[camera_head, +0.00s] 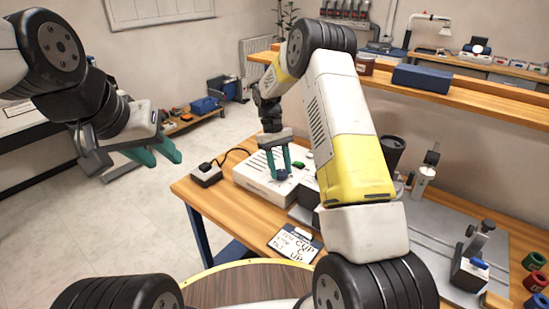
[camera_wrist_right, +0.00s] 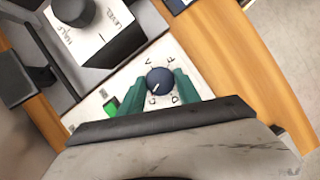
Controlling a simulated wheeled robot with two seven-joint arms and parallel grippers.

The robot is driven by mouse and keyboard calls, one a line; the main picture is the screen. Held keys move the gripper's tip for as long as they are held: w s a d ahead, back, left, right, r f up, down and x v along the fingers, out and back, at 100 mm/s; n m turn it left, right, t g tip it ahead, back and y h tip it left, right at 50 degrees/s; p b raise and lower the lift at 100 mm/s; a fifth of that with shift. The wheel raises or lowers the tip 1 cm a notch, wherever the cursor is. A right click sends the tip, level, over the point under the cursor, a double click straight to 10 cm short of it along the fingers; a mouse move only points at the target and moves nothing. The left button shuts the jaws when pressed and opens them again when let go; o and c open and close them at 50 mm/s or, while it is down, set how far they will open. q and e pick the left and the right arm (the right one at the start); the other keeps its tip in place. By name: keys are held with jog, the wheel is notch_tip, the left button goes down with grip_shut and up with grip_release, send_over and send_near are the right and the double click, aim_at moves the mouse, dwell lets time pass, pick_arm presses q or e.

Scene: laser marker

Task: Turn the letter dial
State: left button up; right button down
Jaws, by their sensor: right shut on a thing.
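The letter dial (camera_wrist_right: 160,81) is a round dark blue knob with a white pointer mark, on a white panel with letters around it, in the right wrist view. In the head view the dial (camera_head: 282,174) sits on top of the white control box (camera_head: 256,190). My right gripper (camera_wrist_right: 160,88) points down at the box, its green fingers on either side of the dial and shut on it. The fingers cover part of the lettering. My left gripper (camera_head: 160,158) has green fingers standing apart, raised at the left, away from the table and empty.
A green button (camera_wrist_right: 111,107) is beside the dial. A larger dark knob (camera_wrist_right: 74,10) sits on a neighbouring panel. A small box with a black button (camera_head: 206,173) is left of the control box. A written card (camera_head: 296,243) lies in front.

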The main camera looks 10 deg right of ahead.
jog(key=shift+n, duration=0.7)
jog(key=shift+h, duration=0.3)
jog(key=c, duration=0.9)
grip_release()
jog(key=shift+o, duration=0.2)
jog(key=v, duration=0.7)
jog(key=shift+r, duration=0.4)
jog(key=shift+a, duration=0.15)
notch_tip(320, 180, up, 7)
